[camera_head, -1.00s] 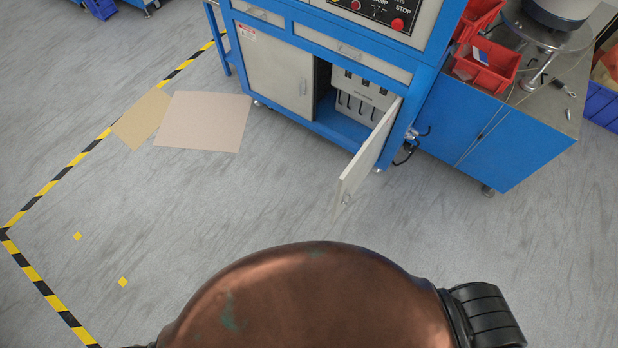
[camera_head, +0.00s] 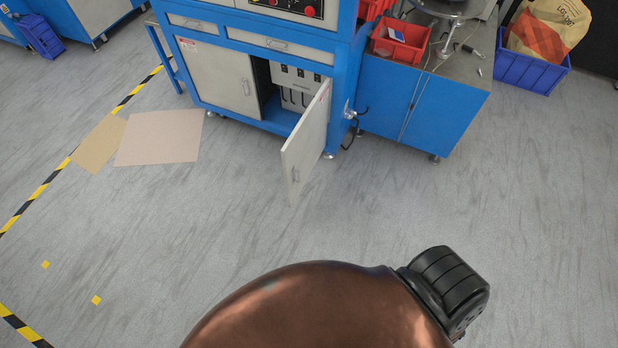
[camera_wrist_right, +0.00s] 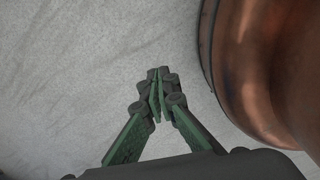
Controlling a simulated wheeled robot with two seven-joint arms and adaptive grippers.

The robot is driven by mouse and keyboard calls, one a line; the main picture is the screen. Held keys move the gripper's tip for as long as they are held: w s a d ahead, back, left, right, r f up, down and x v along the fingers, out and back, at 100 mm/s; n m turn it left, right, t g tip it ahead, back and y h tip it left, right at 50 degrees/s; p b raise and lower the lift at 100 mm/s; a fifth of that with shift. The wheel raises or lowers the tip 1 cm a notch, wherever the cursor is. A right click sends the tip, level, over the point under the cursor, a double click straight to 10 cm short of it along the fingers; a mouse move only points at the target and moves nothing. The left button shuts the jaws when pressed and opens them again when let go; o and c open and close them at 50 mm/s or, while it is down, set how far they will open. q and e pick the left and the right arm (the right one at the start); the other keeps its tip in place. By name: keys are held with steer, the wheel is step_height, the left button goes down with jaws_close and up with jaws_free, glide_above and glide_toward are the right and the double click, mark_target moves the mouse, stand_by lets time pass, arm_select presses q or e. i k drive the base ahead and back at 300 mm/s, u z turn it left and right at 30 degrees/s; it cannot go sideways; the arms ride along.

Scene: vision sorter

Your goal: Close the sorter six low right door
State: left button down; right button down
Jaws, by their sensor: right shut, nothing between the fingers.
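The sorter (camera_head: 345,45) is a blue cabinet with grey doors at the top centre of the head view. Its low right door (camera_head: 307,140) stands swung wide open toward me, with a handle near its free edge. The opening behind it shows a grey inner unit (camera_head: 298,88) with slots. The low left door (camera_head: 218,80) is shut. My right gripper (camera_wrist_right: 158,78) shows only in the right wrist view. Its green and black fingers are together and empty above bare grey floor, beside my copper-coloured body, well away from the door. My left gripper is not in view.
A blue bench (camera_head: 405,105) with red bins (camera_head: 402,42) adjoins the sorter on the right. A blue crate (camera_head: 530,72) holds a sack. Flat sheets (camera_head: 160,137) lie on the floor at left. The floor before the open door is clear.

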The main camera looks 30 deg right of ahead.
mark_target(303, 149)
steer(key=k, duration=0.35)
steer(key=z, duration=1.3)
steer(key=i, duration=0.5)
steer(key=u, duration=0.05)
